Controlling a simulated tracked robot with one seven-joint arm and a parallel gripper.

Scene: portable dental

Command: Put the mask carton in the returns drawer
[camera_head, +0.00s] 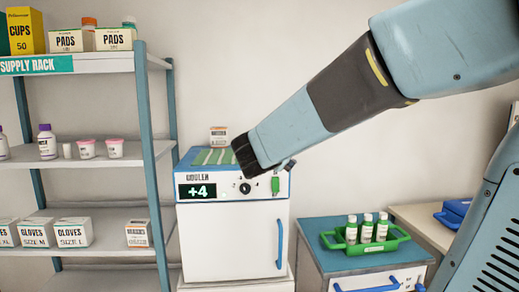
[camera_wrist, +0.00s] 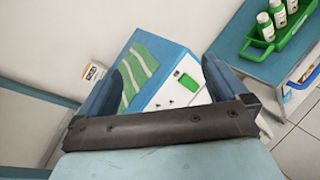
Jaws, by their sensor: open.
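A small white carton with an orange band (camera_head: 219,136) stands at the back of the cooler's top. Its label is too small to read for sure, so I cannot tell if it is the mask carton. It also shows left of the cooler in the wrist view (camera_wrist: 95,73). A similar carton (camera_head: 138,233) is on the rack's lower shelf. My gripper (camera_head: 264,166) is in front of the cooler's top, right of the first carton and apart from it. In the wrist view its fingers (camera_wrist: 163,66) are spread and empty. A white drawer front with a blue handle (camera_head: 375,286) shows low right; no returns label is readable.
The white cooler (camera_head: 232,240) has a blue top edge and a green striped mat (camera_head: 210,157). A green tray with several bottles (camera_head: 365,247) sits on the cabinet at right. The supply rack (camera_head: 150,130) stands at left. A blue bin (camera_head: 455,212) is far right.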

